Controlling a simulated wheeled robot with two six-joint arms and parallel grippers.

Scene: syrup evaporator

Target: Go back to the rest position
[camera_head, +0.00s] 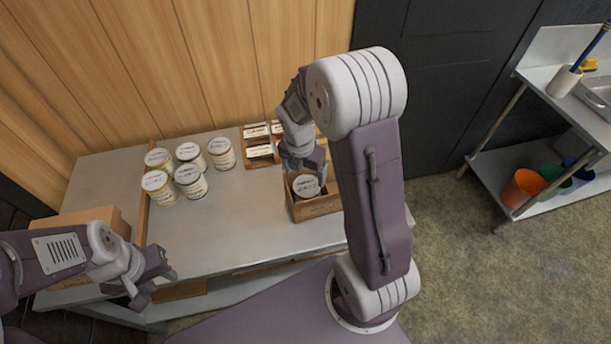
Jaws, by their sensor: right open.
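My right gripper (305,168) is open, low over a small wooden crate (318,209) at the right of the metal table. A jar with a white labelled lid (306,186) stands in the crate, just below the gripper's fingers. My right arm hides part of the crate's right side, and I cannot tell whether the fingers touch the jar. My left gripper (156,288) is over the table's front left edge, its two fingers apart with nothing between them.
Several lidded jars (188,173) stand at the table's (235,215) back left. A wooden rack (258,147) with labelled items is behind the crate. A cardboard box (96,217) sits at the left. A metal shelf with an orange bucket (523,188) stands right. The table's middle is clear.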

